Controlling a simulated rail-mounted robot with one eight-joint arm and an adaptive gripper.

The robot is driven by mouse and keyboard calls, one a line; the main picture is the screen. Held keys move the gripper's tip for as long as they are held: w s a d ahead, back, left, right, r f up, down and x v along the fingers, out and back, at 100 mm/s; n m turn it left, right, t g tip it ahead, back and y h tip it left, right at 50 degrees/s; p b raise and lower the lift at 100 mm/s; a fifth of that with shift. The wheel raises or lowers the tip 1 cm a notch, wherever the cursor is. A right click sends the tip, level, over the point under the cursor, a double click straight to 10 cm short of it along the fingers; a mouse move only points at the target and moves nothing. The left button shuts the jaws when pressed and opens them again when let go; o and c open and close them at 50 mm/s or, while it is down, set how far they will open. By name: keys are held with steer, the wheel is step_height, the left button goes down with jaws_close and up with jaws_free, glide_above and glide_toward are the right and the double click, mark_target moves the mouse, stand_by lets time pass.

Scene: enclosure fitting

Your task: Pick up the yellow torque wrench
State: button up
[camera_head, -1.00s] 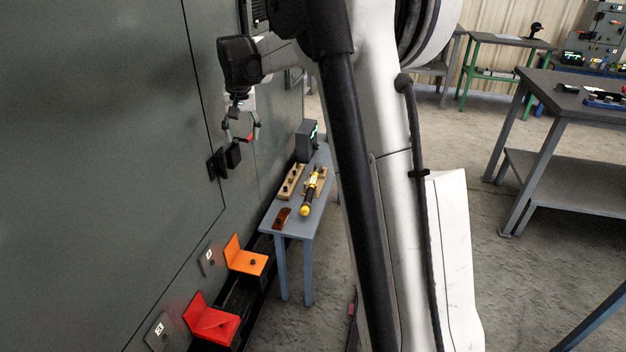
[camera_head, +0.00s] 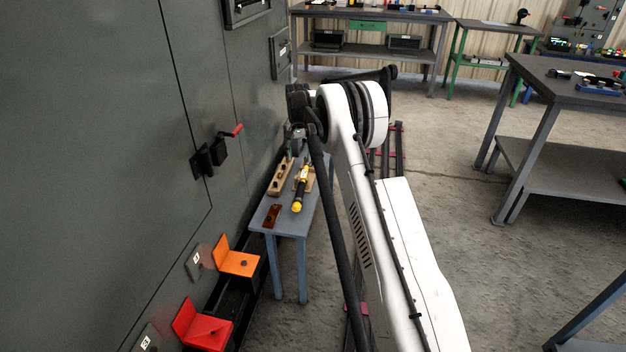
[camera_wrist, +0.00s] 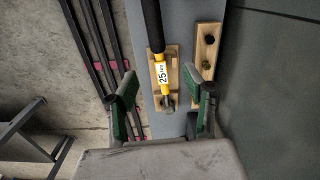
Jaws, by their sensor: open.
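The yellow torque wrench (camera_head: 300,188) lies on the small grey-blue table (camera_head: 283,220), with its yellow knob end toward the front. In the wrist view the wrench (camera_wrist: 163,72) shows a black handle, a yellow shaft with a "25" label and a metal head. It rests on a wooden holder (camera_wrist: 173,93). My gripper (camera_wrist: 161,80) is open and above the wrench, with one green-padded finger on each side. The fingers appear apart from it. In the head view my gripper (camera_head: 297,137) hangs over the table's far end, partly hidden by my arm.
A wooden block with bolts (camera_head: 280,178) lies left of the wrench, close to one finger in the wrist view. A brown part (camera_head: 272,215) lies at the table's front. The dark enclosure wall with a red-handled latch (camera_head: 212,154) stands close on the left.

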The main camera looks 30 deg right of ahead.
mark_target(302, 183)
steer(key=f+b, duration=0.2)
steer(key=f, duration=0.7)
steer(key=shift+d+f, duration=0.15)
steer(key=shift+d, duration=0.05)
steer(key=shift+s+f+b, duration=0.15)
steer(key=shift+f+b, duration=0.75)
steer(key=shift+f, duration=1.7)
steer(key=shift+c, duration=0.3)
jaws_close()
